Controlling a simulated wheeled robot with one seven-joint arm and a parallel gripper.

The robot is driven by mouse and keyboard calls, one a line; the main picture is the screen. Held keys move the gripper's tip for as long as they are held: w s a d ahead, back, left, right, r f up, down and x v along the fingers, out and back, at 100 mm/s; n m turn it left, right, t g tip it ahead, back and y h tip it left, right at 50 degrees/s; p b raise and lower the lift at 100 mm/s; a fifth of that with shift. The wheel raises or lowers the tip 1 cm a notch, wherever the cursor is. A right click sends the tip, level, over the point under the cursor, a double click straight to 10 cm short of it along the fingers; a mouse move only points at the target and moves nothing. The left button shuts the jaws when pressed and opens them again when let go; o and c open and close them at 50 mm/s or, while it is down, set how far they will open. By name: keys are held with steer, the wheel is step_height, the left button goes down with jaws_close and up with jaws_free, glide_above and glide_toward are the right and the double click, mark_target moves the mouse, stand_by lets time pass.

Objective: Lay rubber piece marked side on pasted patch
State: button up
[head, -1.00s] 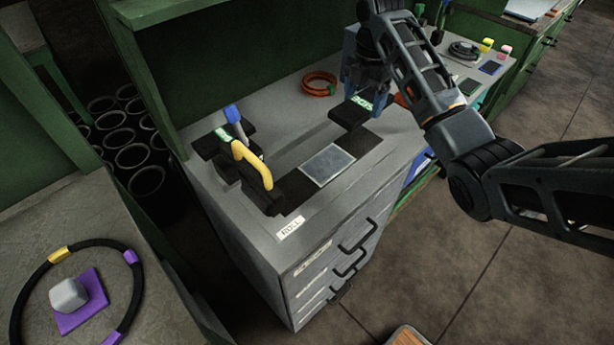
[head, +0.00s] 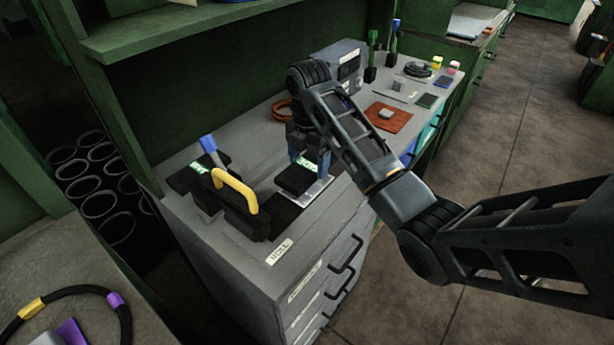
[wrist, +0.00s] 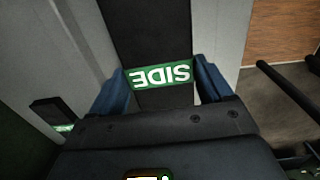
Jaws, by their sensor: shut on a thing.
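My gripper (head: 306,158) is shut on a black rubber piece (head: 294,182) with a green label on its upper face. In the wrist view the label (wrist: 160,75) reads "SIDE", upside down, between the blue fingers. The piece is over the grey pasted patch (head: 319,191) on the bench, covering much of it; the patch's right and front edges show. I cannot tell whether piece and patch touch. The piece's underside is hidden. A black strip (head: 283,217) lies under and beside the patch.
A yellow-handled black tool (head: 237,188) stands close left of the piece. Behind it is another black piece with a green label (head: 197,167) and a blue-handled tool (head: 207,143). A grey box (head: 340,62) and a red-brown mat (head: 388,117) are farther back.

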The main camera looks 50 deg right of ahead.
mark_target(307, 175)
steer(key=shift+a+f, duration=0.25)
steer(key=shift+f, duration=0.25)
steer(key=shift+f+p, duration=0.35)
steer(key=shift+f, duration=1.3)
steer(key=shift+f, duration=0.15)
steer(key=o, duration=1.2)
steer(key=shift+c, duration=0.2)
